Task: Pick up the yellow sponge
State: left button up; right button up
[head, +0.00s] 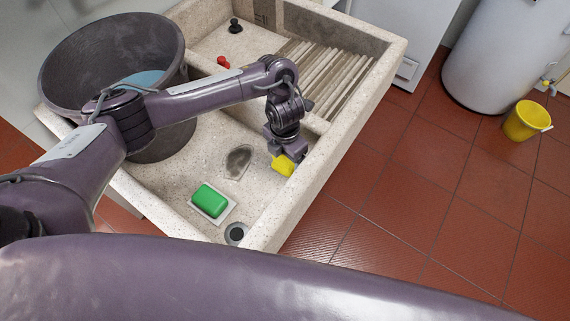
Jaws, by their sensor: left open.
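The yellow sponge (284,166) shows as a small yellow block near the right inner wall of the stone washboard's front basin (212,150). My left gripper (283,155) points down right at the sponge and covers its upper part. The jaws are open. I cannot tell whether the fingers touch the sponge, or whether it rests on the basin floor. My right gripper is not in view.
A green soap block (210,199) lies on a white dish (224,216) in the basin, near a drain (236,233). A dark bucket (112,60) stands at the left. Red (223,62) and black (235,26) items sit farther back. A yellow bucket (525,121) stands on the floor.

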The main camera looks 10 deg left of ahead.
aim_at(285, 160)
pick_arm(q)
jog(key=shift+f, duration=0.7)
jog(key=c, duration=0.7)
jog(key=shift+r, duration=0.1)
jog(key=shift+w+r, duration=0.1)
jog(key=shift+r, duration=0.5)
jog(key=shift+r+p, duration=2)
jog(key=shift+r, duration=7.3)
